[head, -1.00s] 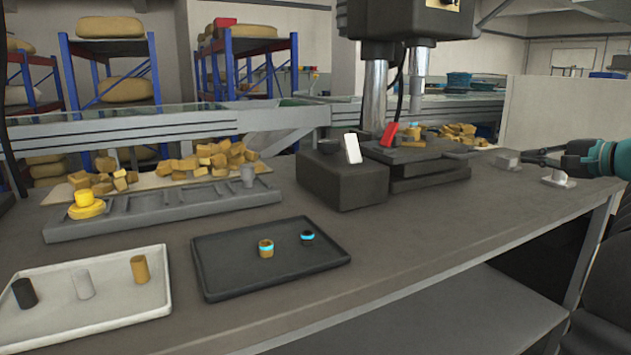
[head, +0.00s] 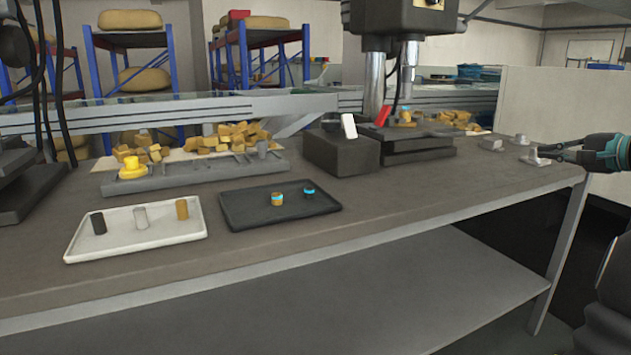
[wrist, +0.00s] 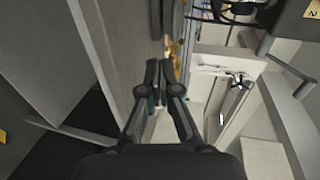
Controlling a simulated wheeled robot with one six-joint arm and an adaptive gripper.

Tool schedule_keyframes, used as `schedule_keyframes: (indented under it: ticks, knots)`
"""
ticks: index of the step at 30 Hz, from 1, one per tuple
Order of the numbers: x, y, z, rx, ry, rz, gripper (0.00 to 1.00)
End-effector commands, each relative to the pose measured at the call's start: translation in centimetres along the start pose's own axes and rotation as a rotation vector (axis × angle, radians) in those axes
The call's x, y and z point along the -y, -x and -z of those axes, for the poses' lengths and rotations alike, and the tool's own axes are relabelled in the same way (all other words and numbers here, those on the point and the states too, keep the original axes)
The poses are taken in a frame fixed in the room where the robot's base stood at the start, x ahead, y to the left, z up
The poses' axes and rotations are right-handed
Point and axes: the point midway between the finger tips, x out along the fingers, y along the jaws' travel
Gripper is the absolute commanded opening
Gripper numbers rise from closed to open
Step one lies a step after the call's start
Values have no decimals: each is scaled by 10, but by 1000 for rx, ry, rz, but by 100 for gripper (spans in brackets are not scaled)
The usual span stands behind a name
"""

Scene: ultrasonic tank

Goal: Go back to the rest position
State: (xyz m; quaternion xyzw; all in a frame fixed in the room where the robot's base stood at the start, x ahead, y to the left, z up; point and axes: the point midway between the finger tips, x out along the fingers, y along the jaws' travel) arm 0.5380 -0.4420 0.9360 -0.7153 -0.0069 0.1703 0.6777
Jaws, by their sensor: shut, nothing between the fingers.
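My gripper (head: 545,154) is at the right edge of the head view, shut and empty, pointing left beside the right end of the workbench (head: 450,185). In the wrist view my gripper (wrist: 158,75) has its fingertips together with nothing between them. It touches none of the bench objects that I can make out. A small light grey metal piece (head: 530,158) on the bench shows just by the fingertips; how far apart they are is hard to tell.
A white tray (head: 130,250) holds a black, a clear and a brown cylinder. A dark tray (head: 250,220) holds two small banded pieces. A grey rack (head: 215,178) and black block (head: 340,158) stand behind. The bench's right front top is clear.

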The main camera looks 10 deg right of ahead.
Motion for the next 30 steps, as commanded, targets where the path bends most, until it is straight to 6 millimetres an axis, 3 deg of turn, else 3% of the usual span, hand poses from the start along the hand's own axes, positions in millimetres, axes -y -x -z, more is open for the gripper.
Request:
schedule_keyframes:
  ticks: [10,16,20,30]
  knots:
    - [-76,-1,13,-53,-40,-175,0]
    - [-131,1,-8,-65,-38,-347,0]
    - [-165,-5,-49,-39,8,-494,0]
    - [-230,-4,-224,144,357,-871,0]
